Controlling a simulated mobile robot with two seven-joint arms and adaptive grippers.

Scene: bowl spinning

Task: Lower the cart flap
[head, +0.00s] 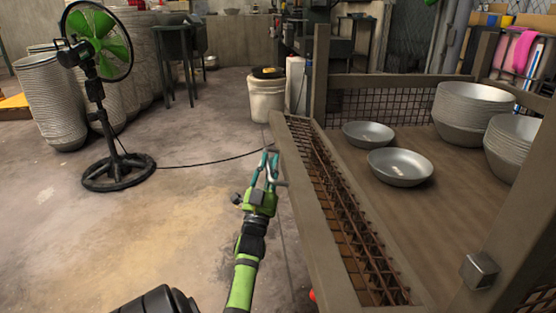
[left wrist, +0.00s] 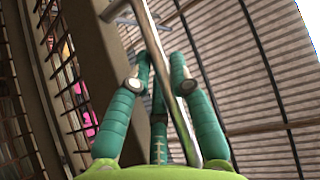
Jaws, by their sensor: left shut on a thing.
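The cart flap (head: 304,205) is a grey-brown framed mesh panel along the cart's left side. It looks tilted; its exact angle is hard to tell. My left gripper (head: 271,164), green with teal fingers, is at the flap's outer left edge. In the left wrist view, the fingers (left wrist: 162,75) close around a shiny metal bar (left wrist: 174,100), which runs between them beside a brown frame post (left wrist: 112,65). How the bar joins the flap is unclear. My right gripper is not in view.
Two metal bowls (head: 400,166) and stacked bowls (head: 470,112) stand on the cart bed (head: 440,210). A green fan (head: 100,45) stands at left, its cable crossing the floor. A white bucket (head: 266,100) is behind the gripper. Floor left of the flap is mostly clear.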

